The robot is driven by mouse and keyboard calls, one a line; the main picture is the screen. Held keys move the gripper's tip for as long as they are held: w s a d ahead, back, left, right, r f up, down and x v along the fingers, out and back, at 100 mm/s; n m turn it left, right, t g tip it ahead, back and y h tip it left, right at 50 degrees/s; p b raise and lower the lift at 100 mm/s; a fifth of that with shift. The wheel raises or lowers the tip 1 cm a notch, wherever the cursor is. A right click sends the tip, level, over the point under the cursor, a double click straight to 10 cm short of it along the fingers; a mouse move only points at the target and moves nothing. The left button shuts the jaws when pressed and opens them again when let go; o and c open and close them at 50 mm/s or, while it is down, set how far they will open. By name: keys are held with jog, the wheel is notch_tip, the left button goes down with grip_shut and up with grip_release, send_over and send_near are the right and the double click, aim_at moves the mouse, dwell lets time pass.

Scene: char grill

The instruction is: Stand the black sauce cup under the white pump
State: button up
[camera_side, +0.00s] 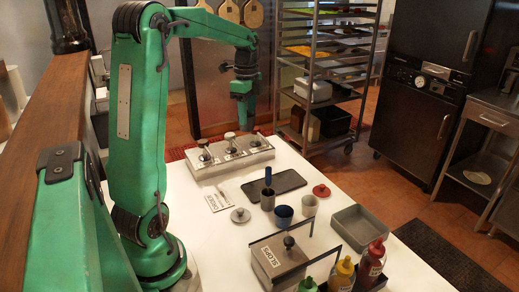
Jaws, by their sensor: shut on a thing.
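My gripper (245,126) points down at the far side of the pump stand (219,166), behind the middle and right pumps. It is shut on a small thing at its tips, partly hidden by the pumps. It is probably the black sauce cup, but it is too small to make out, and I see no black cup clear on the table. The stand has three pumps in a row: left (204,150), middle (231,143) and right (256,138). Their heads are small here, and I cannot tell surely which is the white one.
A grey bin (359,222), lidded box (277,262) and bottles (371,262) fill the front right.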

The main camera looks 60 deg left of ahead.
aim_at(247, 127)
jog(key=shift+a+f, duration=0.15)
jog(key=shift+f, duration=2.4)
notch_tip(247, 127, down, 14)
jog(key=shift+r, duration=0.1)
jog(key=shift+a, duration=0.55)
jog(key=shift+a+f, duration=0.2)
jog(key=shift+a, duration=0.55)
jog(key=shift+a+f, duration=0.2)
jog(key=shift+a, duration=0.5)
jog(key=shift+f, duration=0.15)
jog(key=shift+f, duration=0.15)
jog(key=o, duration=1)
